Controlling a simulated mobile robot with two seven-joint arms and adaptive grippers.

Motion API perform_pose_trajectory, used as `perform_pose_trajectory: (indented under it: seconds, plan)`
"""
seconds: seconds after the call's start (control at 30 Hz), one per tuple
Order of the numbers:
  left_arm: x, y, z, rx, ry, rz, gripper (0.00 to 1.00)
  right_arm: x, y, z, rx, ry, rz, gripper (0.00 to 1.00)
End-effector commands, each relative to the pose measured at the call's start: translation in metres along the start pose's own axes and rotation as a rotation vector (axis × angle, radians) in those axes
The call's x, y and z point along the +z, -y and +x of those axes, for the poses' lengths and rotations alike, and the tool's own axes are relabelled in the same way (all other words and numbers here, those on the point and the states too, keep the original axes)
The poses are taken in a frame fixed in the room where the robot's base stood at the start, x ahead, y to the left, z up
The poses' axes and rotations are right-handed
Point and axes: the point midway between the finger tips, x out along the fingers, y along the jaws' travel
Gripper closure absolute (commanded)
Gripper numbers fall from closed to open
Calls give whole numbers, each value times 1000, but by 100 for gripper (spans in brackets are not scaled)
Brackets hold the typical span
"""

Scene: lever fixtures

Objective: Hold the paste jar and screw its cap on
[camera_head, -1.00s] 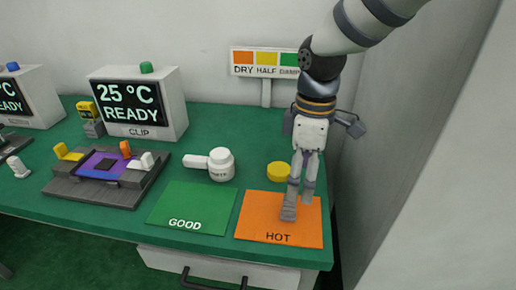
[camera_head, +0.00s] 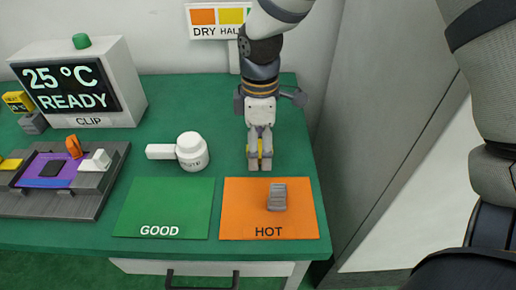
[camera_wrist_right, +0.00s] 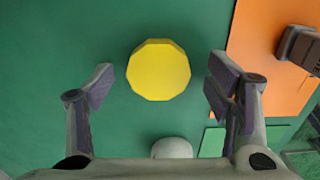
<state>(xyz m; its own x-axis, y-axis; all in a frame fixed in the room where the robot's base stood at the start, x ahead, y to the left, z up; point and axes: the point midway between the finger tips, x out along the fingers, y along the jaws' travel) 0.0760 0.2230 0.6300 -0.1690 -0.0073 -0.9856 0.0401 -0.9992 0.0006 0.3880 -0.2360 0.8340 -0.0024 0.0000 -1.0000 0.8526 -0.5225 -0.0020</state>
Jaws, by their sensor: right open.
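The white paste jar (camera_head: 193,152) stands upright on the green bench, with a white handle-like bar sticking out to its left. A rounded white part of it shows at the bottom edge of the right wrist view (camera_wrist_right: 172,148). The yellow cap (camera_wrist_right: 158,70) lies on the bench to the right of the jar. In the head view my right gripper (camera_head: 260,165) is above the cap and mostly hides it. In the right wrist view the open fingers (camera_wrist_right: 160,92) stand apart on either side of the cap, with gaps, holding nothing. My left gripper is out of view.
A grey block (camera_head: 277,196) sits on the orange HOT mat (camera_head: 240,205). The green GOOD mat (camera_head: 165,205) is bare. A dark fixture (camera_head: 70,205) and a CLIP display box (camera_head: 85,90) stand left. A sign (camera_head: 205,18) stands behind; a wall (camera_head: 370,130) lies right.

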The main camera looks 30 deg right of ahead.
Motion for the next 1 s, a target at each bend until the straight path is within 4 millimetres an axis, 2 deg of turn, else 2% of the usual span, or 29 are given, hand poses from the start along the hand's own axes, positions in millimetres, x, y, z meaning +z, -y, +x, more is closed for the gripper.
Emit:
perform_pose_trajectory:
  seconds: [0.23,0.3,0.4,0.77,0.87,1.0]
  plan:
    - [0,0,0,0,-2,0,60,0,0,1,4,-2,0,29]
    - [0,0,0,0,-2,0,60,0,0,1,4,-2,0,44]
    - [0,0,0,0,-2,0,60,0,0,1,3,-2,0,62]
    - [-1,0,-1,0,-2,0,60,0,0,0,3,-2,0,62]
    - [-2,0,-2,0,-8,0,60,0,-1,-9,6,-4,1,62]
    - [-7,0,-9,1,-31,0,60,-1,2,-40,11,-8,0,62]
